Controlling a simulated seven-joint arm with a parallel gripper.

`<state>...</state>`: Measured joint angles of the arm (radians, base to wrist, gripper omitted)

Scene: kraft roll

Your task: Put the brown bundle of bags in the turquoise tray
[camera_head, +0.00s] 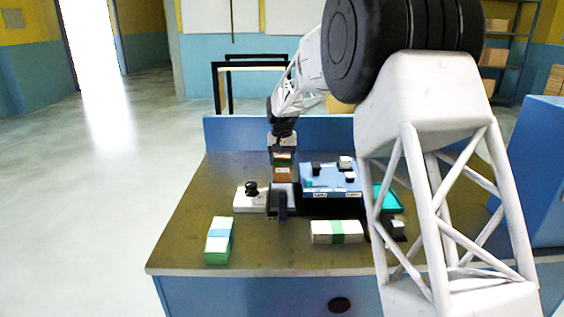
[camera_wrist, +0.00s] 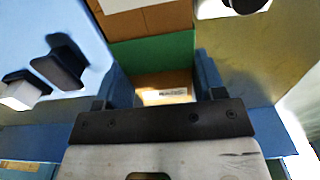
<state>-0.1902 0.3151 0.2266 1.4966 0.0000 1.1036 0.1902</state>
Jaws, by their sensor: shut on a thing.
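The brown bundle of bags (camera_head: 283,174) with a green band is at the back of the table in the head view. It also shows in the wrist view (camera_wrist: 150,20), its near end between the two blue fingers. My gripper (camera_head: 283,151) points down and is shut on the bundle; it shows in the wrist view (camera_wrist: 162,88) too. I cannot tell whether the bundle touches the table. The turquoise tray (camera_head: 391,199) is to the right of the bundle, beyond the blue box, and partly hidden by my arm.
A blue box with black knobs (camera_head: 330,179) stands between bundle and tray. A white box with a black knob (camera_head: 247,203) and a dark upright object (camera_head: 278,202) stand in front.

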